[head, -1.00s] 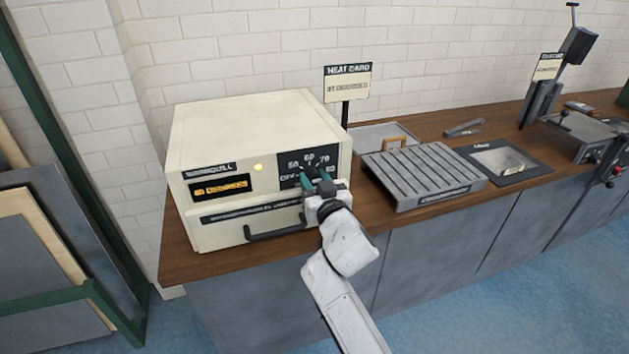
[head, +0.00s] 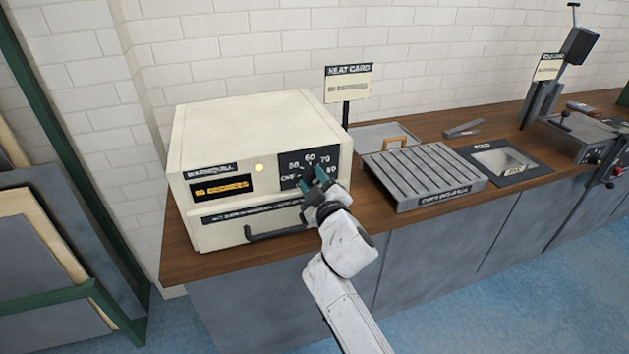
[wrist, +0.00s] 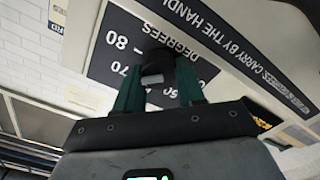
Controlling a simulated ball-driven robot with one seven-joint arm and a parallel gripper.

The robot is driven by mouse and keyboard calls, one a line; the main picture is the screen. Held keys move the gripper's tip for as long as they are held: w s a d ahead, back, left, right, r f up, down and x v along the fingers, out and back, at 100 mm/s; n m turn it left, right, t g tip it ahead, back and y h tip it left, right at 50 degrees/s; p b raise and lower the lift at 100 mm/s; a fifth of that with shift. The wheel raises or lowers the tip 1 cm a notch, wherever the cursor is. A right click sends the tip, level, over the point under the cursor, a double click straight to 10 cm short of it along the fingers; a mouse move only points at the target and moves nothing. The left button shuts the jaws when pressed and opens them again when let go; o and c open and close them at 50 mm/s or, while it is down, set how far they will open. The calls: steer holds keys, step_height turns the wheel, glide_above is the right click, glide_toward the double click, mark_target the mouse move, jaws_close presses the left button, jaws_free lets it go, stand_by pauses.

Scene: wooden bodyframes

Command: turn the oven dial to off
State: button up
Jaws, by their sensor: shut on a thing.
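The oven (head: 245,120) is a cream box on the left of the bench. Its black dial panel (head: 292,158) carries OFF and temperature numbers such as 60 and 70. My gripper (head: 314,180) is at the lower part of this panel, its green fingers hiding much of the dial. In the wrist view, the dark dial knob (wrist: 153,66) sits between my two green fingers (wrist: 158,88), which are shut on it. The panel appears upside down there. Where the dial points cannot be made out. A small amber light (head: 259,168) glows on the oven front.
The oven's black door handle (head: 275,234) sticks out below my gripper. A ribbed grey rack (head: 423,172) stands right of the oven, with a HEAT CARD sign (head: 348,82) behind. The floor in front of the bench is clear.

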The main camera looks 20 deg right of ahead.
steer(key=n, duration=0.3)
steer(key=shift+f+n, duration=0.1)
steer(key=shift+n, duration=0.3)
steer(key=n+p, duration=0.1)
steer(key=n, duration=0.2)
steer(key=shift+a+n, duration=0.1)
steer(key=shift+n, duration=0.2)
steer(key=n, duration=0.6)
steer(key=shift+f+p, duration=0.2)
steer(key=shift+p, duration=0.2)
steer(key=n+p, duration=0.1)
steer(key=n, duration=0.6)
steer(key=shift+f+n, duration=0.1)
steer(key=shift+n, duration=0.2)
steer(key=n, duration=0.6)
steer(key=shift+f+n+p, duration=0.15)
steer(key=shift+n+p, duration=0.15)
steer(key=shift+p, duration=0.1)
steer(key=o, duration=1)
steer(key=shift+d, duration=0.2)
